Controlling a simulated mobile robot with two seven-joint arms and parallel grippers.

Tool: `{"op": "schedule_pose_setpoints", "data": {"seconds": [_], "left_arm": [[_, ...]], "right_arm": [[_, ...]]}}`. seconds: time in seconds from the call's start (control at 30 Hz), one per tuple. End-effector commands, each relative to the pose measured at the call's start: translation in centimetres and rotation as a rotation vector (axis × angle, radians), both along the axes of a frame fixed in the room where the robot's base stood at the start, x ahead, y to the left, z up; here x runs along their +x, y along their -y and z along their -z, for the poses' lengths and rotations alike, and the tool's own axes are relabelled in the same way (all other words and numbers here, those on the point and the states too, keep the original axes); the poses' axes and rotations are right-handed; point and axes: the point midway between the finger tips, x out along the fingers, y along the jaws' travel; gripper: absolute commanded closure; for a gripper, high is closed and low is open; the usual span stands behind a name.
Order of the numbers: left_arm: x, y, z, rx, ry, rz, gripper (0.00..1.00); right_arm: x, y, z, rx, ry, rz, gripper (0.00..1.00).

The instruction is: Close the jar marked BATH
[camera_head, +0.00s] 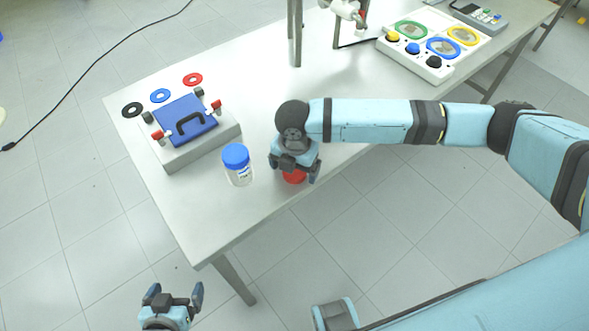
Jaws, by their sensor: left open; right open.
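A clear jar with a blue lid (236,156) stands upright near the table's front edge. It has a label, but the writing is too small to read. A red round thing (294,177), which looks like a lid, is just right of the jar, under my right gripper (295,173). The gripper points down with its open fingers on either side of the red thing. It hides much of it, so I cannot tell whether a jar is beneath or whether they touch. My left gripper (172,299) is open and empty, low at the bottom left, away from the table.
A grey box with a blue handled lid (186,123) stands left of the jar. Black, blue and red rings (160,96) lie behind it. A white panel with coloured rings (432,45) and a grey meter (479,16) are at the back right. The table middle (250,80) is clear.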

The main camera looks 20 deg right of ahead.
Motion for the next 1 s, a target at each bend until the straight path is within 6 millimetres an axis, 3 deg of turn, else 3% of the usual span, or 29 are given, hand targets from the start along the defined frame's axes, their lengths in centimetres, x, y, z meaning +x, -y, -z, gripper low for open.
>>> {"op": "schedule_pose_setpoints", "data": {"seconds": [0.37, 0.5, 0.6, 1.0], "left_arm": [[0.0, 0.03, 0.0, 0.0, -0.001, 0.001, 0.03], [0.0, 0.04, 0.0, 0.0, -0.001, 0.001, 0.03], [-0.01, 0.05, 0.01, 0.0, -0.001, 0.001, 0.03], [-0.01, 0.06, -0.02, 0.0, -0.001, 0.001, 0.03]], "right_arm": [[0.01, -0.02, 0.39, 0.001, 0.001, 0.0, 0.1], [0.01, -0.02, 0.38, 0.001, 0.001, 0.0, 0.42], [0.01, -0.02, 0.37, 0.001, 0.001, 0.0, 0.6], [0.05, -0.02, -0.32, 0.001, 0.001, 0.0, 0.6]]}}
